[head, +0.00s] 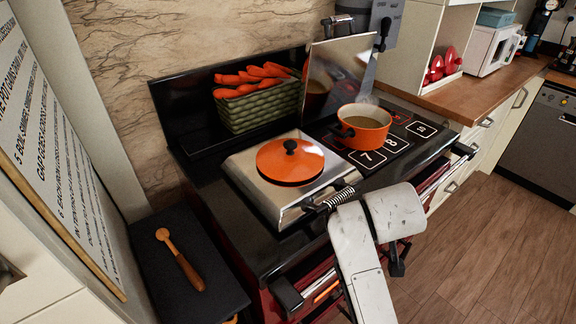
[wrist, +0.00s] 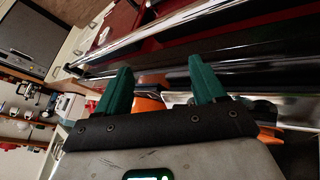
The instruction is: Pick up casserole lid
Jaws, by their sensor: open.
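The orange casserole lid (head: 280,172) with a black knob lies on the closed silver hob cover of the black range, in the middle of the head view. An orange pot (head: 363,133), open on top with brownish contents, stands on the right hob. My gripper shows in the wrist view (wrist: 160,78), with two green fingers spread apart and nothing between their tips. Dark and shiny range parts lie beyond it. Orange patches behind the fingers are partly hidden; I cannot tell what they are. In the head view my white arm is low, in front of the range, away from the lid.
A green basket (head: 262,108) of carrots stands behind the lid. The right hob cover (head: 342,62) is raised. A coiled handle (head: 330,199) juts from the closed cover. A wooden spoon (head: 182,262) lies on a dark surface at left. Wooden floor (head: 480,250) is clear at right.

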